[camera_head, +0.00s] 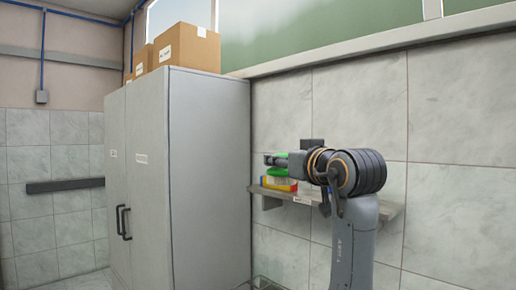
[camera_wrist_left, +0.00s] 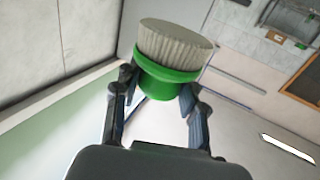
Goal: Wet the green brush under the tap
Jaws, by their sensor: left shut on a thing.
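The green brush (camera_wrist_left: 165,80) has a round green body and a thick ring of pale grey bristles. In the left wrist view my left gripper (camera_wrist_left: 158,100) is shut on the green body, one finger on each side. The bristles stick out beyond the fingers, clear of them. In the head view the gripper (camera_head: 273,160) reaches left in front of the wall shelf (camera_head: 388,210), with green showing at its fingertips. Whether the brush is clear of the items below cannot be told. The tap is not visible in either view. My right gripper is not in view.
Yellow and red items (camera_head: 279,184) sit at the shelf's left end, partly hidden. A tall grey cabinet (camera_head: 210,180) stands left of the shelf, with cardboard boxes (camera_head: 186,47) on top. A tiled wall (camera_head: 360,105) is behind the arm.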

